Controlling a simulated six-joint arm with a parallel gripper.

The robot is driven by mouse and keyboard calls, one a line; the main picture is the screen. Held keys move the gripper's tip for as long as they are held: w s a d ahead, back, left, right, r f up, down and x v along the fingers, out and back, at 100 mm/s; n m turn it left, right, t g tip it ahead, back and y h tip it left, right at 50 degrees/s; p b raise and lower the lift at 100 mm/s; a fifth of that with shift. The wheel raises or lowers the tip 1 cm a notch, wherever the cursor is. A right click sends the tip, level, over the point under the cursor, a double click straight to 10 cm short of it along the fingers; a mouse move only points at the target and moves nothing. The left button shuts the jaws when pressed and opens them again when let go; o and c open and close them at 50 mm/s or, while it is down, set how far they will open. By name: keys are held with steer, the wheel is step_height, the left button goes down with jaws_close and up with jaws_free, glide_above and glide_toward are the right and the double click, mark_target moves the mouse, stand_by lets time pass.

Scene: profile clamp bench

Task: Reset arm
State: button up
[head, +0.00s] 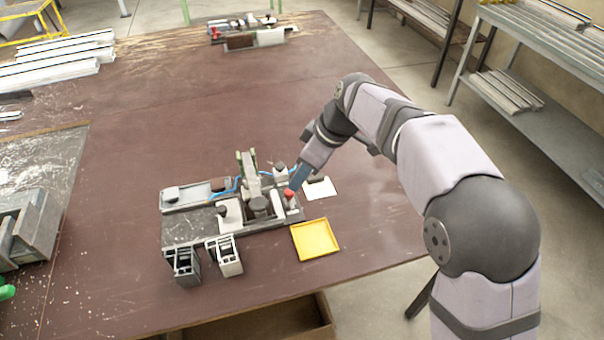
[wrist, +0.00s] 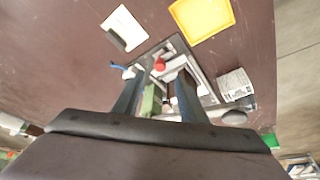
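My gripper (head: 298,178) hangs at the right end of the clamp fixture (head: 188,225), close to a red knob (head: 289,193) there. In the wrist view my gripper (wrist: 159,76) has its two fingers spread apart. The red knob (wrist: 160,65) shows between and just beyond the fingertips, with a green part (wrist: 149,101) of the fixture nearer the palm. I see nothing held. I cannot tell whether a finger touches the knob. Much of the fixture is hidden behind the gripper in the wrist view.
A yellow tray (head: 316,240) lies right of the fixture, and a white card (head: 321,188) lies behind it. Two cut profile pieces (head: 184,266) (head: 226,257) stand in front. Metal machinery (head: 28,228) sits at the left edge. The table's middle and back right are clear.

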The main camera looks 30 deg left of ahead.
steer(key=d+f+m+h+p, duration=0.1)
steer(key=d+m+h+p, duration=0.2)
steer(key=d+m, duration=1.45)
steer(key=s+d+f+p, duration=0.1)
steer(key=s+d+f, duration=0.1)
steer(key=s+d, duration=0.5)
steer(key=s+d+f+h+p, duration=0.1)
steer(key=s+d, duration=0.6)
steer(key=d, duration=0.9)
steer(key=shift+s+f+m, duration=0.25)
steer(key=shift+f+m, duration=0.1)
steer(key=shift+f, duration=0.15)
